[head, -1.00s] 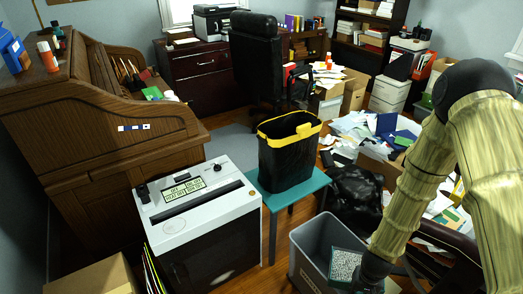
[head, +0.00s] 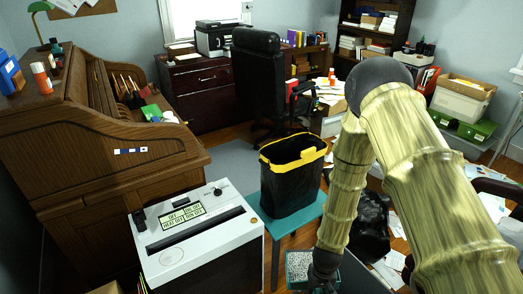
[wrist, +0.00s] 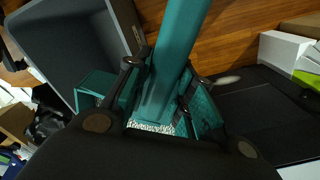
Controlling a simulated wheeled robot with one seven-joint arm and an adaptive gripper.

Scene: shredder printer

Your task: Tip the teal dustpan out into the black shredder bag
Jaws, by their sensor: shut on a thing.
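The teal dustpan (head: 299,268) is low in the head view, holding pale shredded paper (head: 297,262). My gripper (head: 323,268) is at its right side. In the wrist view, my gripper (wrist: 162,82) is shut around the teal dustpan handle (wrist: 178,45), and a little shredded paper shows beyond the fingers. The black shredder bag (head: 290,185) stands upright and open, with a yellow rim (head: 293,150), on a teal stool (head: 283,226). The dustpan is below and in front of the bag, apart from it. The bag's inside bottom is hidden.
A white-topped shredder (head: 195,235) stands left of the stool. A grey bin (wrist: 65,40) is beside the dustpan in the wrist view. A full black sack (head: 372,225) and loose papers lie to the right, partly behind my arm. A wooden desk (head: 100,150) is at the left.

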